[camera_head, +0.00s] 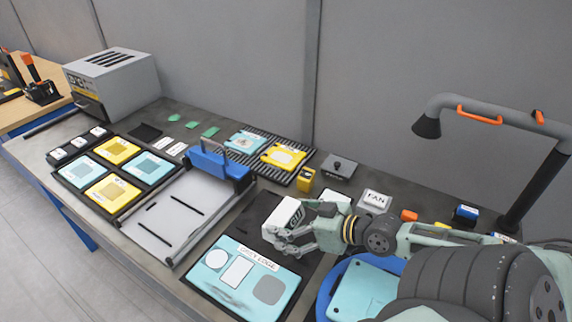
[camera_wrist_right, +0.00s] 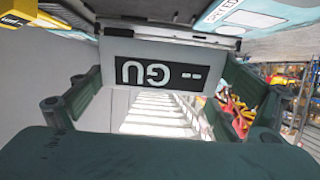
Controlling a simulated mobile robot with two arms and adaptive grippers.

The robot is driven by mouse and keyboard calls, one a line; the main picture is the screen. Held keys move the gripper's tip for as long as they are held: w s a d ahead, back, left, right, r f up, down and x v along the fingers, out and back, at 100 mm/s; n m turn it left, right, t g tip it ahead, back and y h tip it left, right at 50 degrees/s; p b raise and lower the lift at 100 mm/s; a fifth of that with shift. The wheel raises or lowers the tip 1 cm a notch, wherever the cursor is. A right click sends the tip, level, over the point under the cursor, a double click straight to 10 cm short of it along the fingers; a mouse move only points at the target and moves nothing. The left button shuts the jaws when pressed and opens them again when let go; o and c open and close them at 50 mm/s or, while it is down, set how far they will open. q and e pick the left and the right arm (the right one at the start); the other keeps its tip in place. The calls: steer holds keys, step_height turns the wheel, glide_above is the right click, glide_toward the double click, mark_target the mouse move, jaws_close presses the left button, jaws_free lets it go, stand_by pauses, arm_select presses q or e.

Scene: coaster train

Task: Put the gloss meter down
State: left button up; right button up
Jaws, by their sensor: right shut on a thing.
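I cannot tell whether the meter touches the surface. In the right wrist view the meter (camera_wrist_right: 165,68) sits between the two dark green fingers (camera_wrist_right: 160,95), its "GU" label upside down. My left gripper is not in view.
The light-blue board (camera_head: 262,292) lies in front of the meter. A white bed with a blue bridge (camera_head: 215,166) stands left. A yellow block (camera_head: 306,179), a grey block with a knob (camera_head: 338,167) and a "FAN" box (camera_head: 375,199) stand behind. A blue round-rimmed holder (camera_head: 324,296) is at right.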

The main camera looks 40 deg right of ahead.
mark_target(290, 212)
steer(key=w+d+f+b, duration=0.2)
steer(key=w+d+f, duration=0.1)
steer(key=shift+w+d, duration=0.15)
steer(key=shift+w, duration=0.05)
steer(key=shift+w+d+f+b, duration=0.35)
steer(key=shift+w+d+b, duration=0.05)
steer(key=shift+w, duration=0.15)
steer(key=shift+w+d+f+b, duration=0.35)
steer(key=shift+w+d, duration=0.05)
steer(key=shift+w, duration=0.1)
steer(key=shift+d+f, duration=0.1)
step_height(290, 212, down, 3)
steer(key=b, duration=0.2)
steer(key=shift+f+b, duration=0.2)
steer(key=shift+b, duration=0.1)
steer(key=shift+f, duration=0.2)
steer(key=o, duration=1.2)
steer(key=shift+s, duration=0.1)
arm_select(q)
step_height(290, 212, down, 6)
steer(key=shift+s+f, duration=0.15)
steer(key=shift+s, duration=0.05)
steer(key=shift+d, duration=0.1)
